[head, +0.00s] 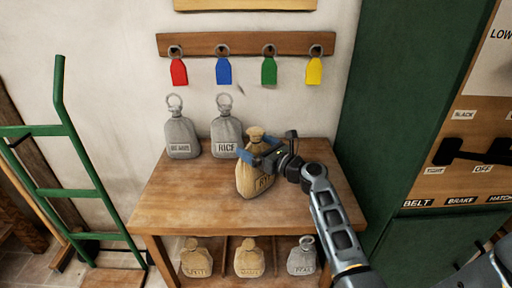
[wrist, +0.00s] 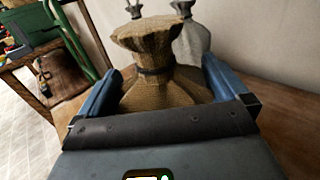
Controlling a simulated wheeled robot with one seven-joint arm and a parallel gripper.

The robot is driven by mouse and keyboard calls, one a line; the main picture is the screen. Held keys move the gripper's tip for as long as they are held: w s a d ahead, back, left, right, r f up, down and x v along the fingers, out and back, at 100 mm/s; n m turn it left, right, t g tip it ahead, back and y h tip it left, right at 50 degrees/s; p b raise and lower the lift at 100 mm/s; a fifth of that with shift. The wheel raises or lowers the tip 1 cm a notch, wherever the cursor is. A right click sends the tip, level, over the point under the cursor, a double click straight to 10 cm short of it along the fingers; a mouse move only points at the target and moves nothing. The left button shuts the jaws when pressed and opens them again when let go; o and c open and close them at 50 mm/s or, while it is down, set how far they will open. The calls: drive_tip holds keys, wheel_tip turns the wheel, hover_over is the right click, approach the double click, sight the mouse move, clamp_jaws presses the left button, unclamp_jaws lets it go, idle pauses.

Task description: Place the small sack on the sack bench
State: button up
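Several sacks sit on the shelf below. Coloured tags hang from a wall rail (head: 246,43). A green hand truck (head: 75,150) stands left, a green cabinet (head: 385,100) right.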

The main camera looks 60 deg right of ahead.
drive_tip(key=shift+r, duration=0.15)
drive_tip(key=v, duration=1.2)
drive_tip(key=s+a+f+n+g, duration=0.2)
drive_tip(key=s+a+f+n, duration=0.1)
drive_tip(key=a+n, duration=0.3)
drive_tip(key=s+a+f+n+g, duration=0.1)
drive_tip(key=s+a+f+n, duration=0.2)
drive_tip(key=a+n, duration=0.35)
drive_tip(key=s+a+f+n+g, duration=0.2)
drive_tip(key=s+a+f+n, duration=0.15)
drive_tip(key=a, duration=0.55)
drive_tip(key=s+a+r+n+t+y, duration=0.1)
drive_tip(key=s+a+r+n+y, duration=0.1)
drive_tip(key=s+a+r+n, duration=0.4)
drive_tip(key=s+a+r+n+t+y, duration=0.1)
drive_tip(key=s+a+r+n, duration=0.5)
drive_tip(key=n, duration=1.1)
drive_tip(key=shift+a+r+y+b, duration=0.35)
drive_tip(key=shift+r+y, duration=0.15)
drive_tip(key=shift+y, duration=0.3)
